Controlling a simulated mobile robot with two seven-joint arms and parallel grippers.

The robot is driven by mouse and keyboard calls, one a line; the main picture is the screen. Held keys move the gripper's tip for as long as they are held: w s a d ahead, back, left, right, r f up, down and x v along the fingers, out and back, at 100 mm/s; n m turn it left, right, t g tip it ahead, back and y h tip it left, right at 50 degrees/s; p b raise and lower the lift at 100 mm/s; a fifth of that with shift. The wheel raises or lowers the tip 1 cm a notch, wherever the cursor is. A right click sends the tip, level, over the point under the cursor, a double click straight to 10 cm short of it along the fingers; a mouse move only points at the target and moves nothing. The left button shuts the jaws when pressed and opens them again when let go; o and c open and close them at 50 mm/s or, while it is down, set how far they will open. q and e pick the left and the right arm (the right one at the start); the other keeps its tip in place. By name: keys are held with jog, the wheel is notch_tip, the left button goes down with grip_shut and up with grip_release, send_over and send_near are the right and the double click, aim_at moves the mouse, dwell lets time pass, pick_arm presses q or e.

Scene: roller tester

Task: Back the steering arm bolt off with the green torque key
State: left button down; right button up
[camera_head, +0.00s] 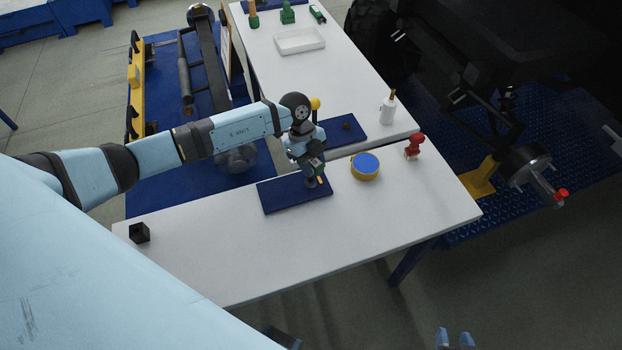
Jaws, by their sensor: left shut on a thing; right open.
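My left gripper (314,174) is over the blue mat (282,204) on the white table, pointing down. It is shut on a small, mostly hidden thing with green and orange parts, which may be the green torque key; I cannot tell for sure. The lower end of this thing is at or just above the mat. I cannot make out the steering arm bolt; a dark vehicle with a wheel hub (526,165) stands at the right.
A yellow ring with a blue top (365,164), a red tool (413,147), a white bottle (387,109) and a black block (139,233) stand on the table. A white tray (300,41) and green items (288,13) are farther back. The table's front is clear.

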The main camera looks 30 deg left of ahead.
pick_arm(q)
jog(key=shift+r+n+t+p, duration=0.1)
jog(key=shift+n+t+p, duration=0.3)
jog(key=shift+n+p, duration=1.1)
jog(key=shift+p, duration=0.4)
jog(key=shift+n+t+p, duration=0.5)
jog(key=shift+n+p, duration=0.3)
jog(key=shift+p, duration=0.25)
jog(key=shift+w, duration=0.1)
jog(key=shift+n, duration=0.3)
